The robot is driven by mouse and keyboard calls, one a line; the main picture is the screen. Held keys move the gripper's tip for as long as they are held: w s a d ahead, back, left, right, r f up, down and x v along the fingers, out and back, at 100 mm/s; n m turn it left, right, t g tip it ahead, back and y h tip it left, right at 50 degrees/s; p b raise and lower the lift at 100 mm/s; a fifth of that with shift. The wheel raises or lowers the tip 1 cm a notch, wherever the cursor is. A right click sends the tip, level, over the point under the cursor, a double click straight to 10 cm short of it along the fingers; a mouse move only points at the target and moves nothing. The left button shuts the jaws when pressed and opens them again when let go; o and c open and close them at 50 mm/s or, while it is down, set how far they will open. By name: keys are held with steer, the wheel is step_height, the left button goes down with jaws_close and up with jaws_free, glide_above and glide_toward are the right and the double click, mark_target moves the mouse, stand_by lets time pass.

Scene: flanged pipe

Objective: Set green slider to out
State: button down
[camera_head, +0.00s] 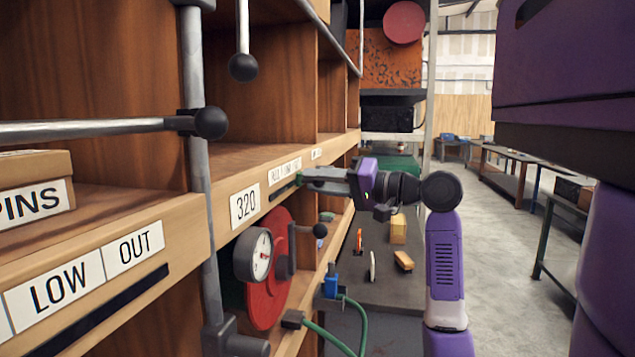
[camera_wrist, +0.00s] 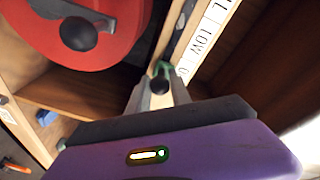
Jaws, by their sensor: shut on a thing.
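The green slider (camera_wrist: 163,67) shows as a small green piece at my fingertips in the wrist view, beside the label strip (camera_wrist: 205,40) reading LOW with a letter of the label on either side. My gripper (camera_head: 306,179) is shut on the green slider at the front of the wooden shelf edge. It also shows in the wrist view (camera_wrist: 160,76). The fingers hide most of the slider. In the head view, the slot (camera_head: 284,188) and its small label strip (camera_head: 284,171) lie just left of my fingers.
A red wheel (camera_head: 270,265) with a dial gauge (camera_head: 254,254) and a black-knobbed handle (camera_head: 320,230) sits below the slot. Metal rods with black ball knobs (camera_head: 210,123) stick out at left. A grey bench (camera_head: 375,285) holds small items. Open floor (camera_head: 500,240) lies right.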

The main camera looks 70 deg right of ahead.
steer(key=c, duration=1.2)
jaws_free()
steer(key=shift+d, duration=0.4)
steer(key=shift+a, duration=0.1)
steer(key=s, duration=0.2)
steer(key=s+b, duration=0.1)
steer(key=s, duration=0.2)
steer(key=s+a, duration=0.1)
steer(key=s, duration=0.1)
steer(key=shift+s+b, duration=0.4)
